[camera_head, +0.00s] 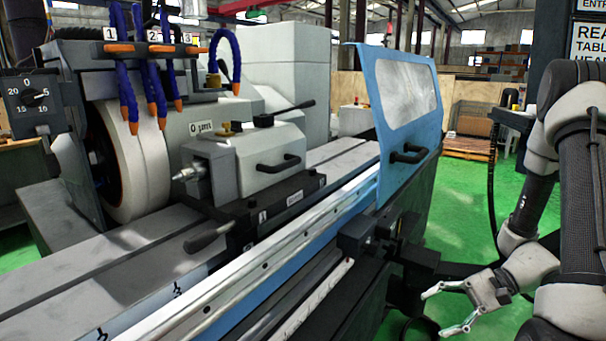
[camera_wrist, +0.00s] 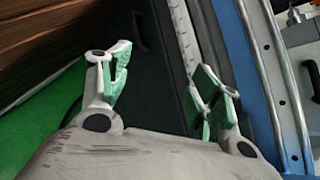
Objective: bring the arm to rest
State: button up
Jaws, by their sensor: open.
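My gripper (camera_head: 444,309) is at the lower right in the head view, beside the front of the cylindrical grinder (camera_head: 290,150). Its two fingers are spread apart with nothing between them. In the wrist view the open fingers (camera_wrist: 160,85) have green inner pads, and the machine's dark side and blue edge lie beyond them. My arm hangs down along the right side of the head view, with the elbow high and the wrist bent toward the machine.
The blue guard door (camera_head: 408,110) with a window and handle stands at the machine's right end. Dark blocks (camera_head: 385,240) jut from the machine front close to my gripper. Green floor (camera_head: 465,200) is open behind. A wooden pallet (camera_head: 468,147) lies farther back.

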jog(key=s+d+r+n+g+h, duration=0.1)
jog(key=s+d+r+n+h, duration=0.3)
jog(key=r, duration=0.3)
jog(key=s+d+r+n+h, duration=0.1)
jog(key=s+d+r+h, duration=0.25)
jog(key=r+h, duration=0.25)
notch_tip(320, 180, up, 13)
jog(key=s+a+n+t+h, duration=0.1)
jog(key=n+t+h, duration=0.2)
jog(key=t, duration=0.3)
jog(key=shift+s+a+r+n, duration=0.15)
jog(key=shift+s+a+n, duration=0.25)
jog(key=shift+n, duration=0.5)
